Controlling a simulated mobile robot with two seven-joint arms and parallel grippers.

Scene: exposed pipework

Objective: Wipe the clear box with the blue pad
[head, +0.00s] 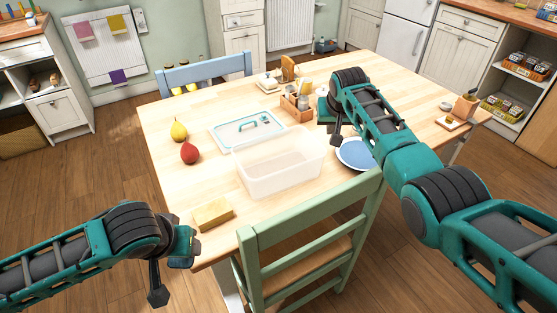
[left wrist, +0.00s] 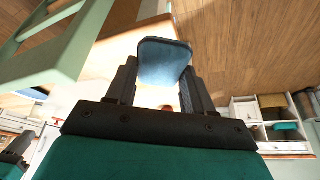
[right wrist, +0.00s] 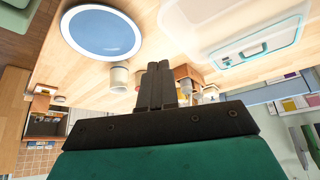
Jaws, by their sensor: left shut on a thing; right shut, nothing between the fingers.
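The clear box (head: 262,178) stands open and upright near the middle of the wooden table. Its pale wall also shows in the right wrist view (right wrist: 205,22). My left gripper (head: 188,246) is low at the table's front left corner, apart from the box. In the left wrist view it is shut on the blue pad (left wrist: 165,62), which sticks out beyond the fingertips.
A lid with a teal handle (head: 223,137) lies behind the box. A yellow sponge (head: 213,215), a pear (head: 179,131), a red fruit (head: 189,153) and a blue plate (head: 352,155) lie around it. A green chair (head: 300,222) stands at the table's front edge.

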